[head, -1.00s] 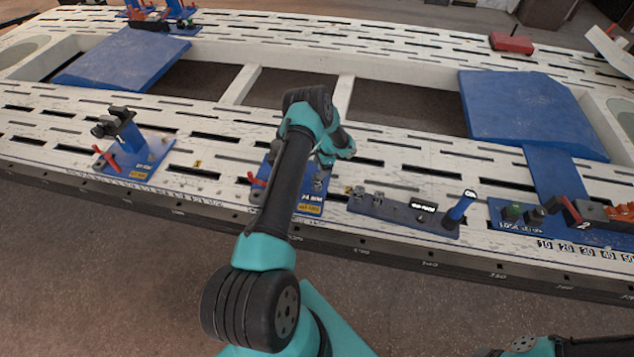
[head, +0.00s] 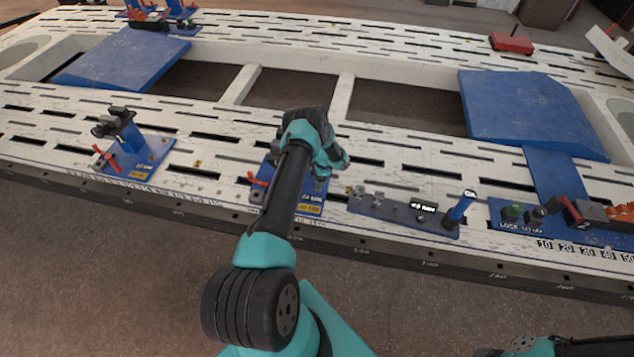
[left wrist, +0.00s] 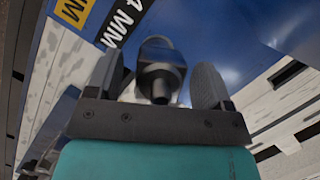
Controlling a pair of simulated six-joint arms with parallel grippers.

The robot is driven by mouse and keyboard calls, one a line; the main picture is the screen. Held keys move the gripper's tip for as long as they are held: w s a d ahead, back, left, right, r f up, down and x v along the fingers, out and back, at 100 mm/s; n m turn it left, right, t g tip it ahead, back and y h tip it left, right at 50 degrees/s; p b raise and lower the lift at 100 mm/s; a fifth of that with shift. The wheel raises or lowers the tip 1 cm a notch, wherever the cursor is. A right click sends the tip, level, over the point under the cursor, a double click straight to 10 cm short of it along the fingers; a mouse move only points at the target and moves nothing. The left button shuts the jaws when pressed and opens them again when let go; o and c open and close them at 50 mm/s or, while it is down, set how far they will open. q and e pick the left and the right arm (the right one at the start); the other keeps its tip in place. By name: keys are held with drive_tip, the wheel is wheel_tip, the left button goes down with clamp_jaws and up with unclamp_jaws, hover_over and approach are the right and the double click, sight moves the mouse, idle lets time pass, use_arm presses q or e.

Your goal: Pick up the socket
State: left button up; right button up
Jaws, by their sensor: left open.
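The socket (left wrist: 160,72) is a grey metal cylinder with a dark round end, seen in the left wrist view over a blue plate (left wrist: 215,35) with yellow and black size labels. My left gripper (left wrist: 160,88) is open, with one dark finger on each side of the socket. A narrow gap seems to show on both sides; I cannot tell whether either finger touches. In the head view the blue plate (head: 309,207) is partly covered by my left arm, and the socket and fingertips are hidden there. My right gripper is out of view.
A dark rail with small fittings and a blue-handled post (head: 461,206) stands right of the plate. Another blue stand (head: 128,135) with a red lever is to the left. A blue base with several blocks (head: 540,215) is farther right. The slotted white bench (head: 420,150) lies behind.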

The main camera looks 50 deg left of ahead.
use_arm(q)
drive_tip(key=shift+f, duration=0.3)
drive_tip(key=c, duration=1.1)
drive_tip(key=shift+r, duration=0.1)
drive_tip(key=shift+a+r, duration=0.1)
drive_tip(key=shift+r, duration=0.45)
wheel_tip(320, 180, up, 2)
drive_tip(key=shift+r, duration=0.2)
drive_tip(key=s+d, duration=0.3)
drive_tip(key=d, duration=0.1)
drive_tip(key=s+d+r, duration=0.1)
drive_tip(key=s+d, duration=0.6)
drive_tip(key=d, duration=0.1)
drive_tip(key=shift+s+d+r, duration=0.1)
drive_tip(key=shift+s+r, duration=0.1)
drive_tip(key=shift+s, duration=0.1)
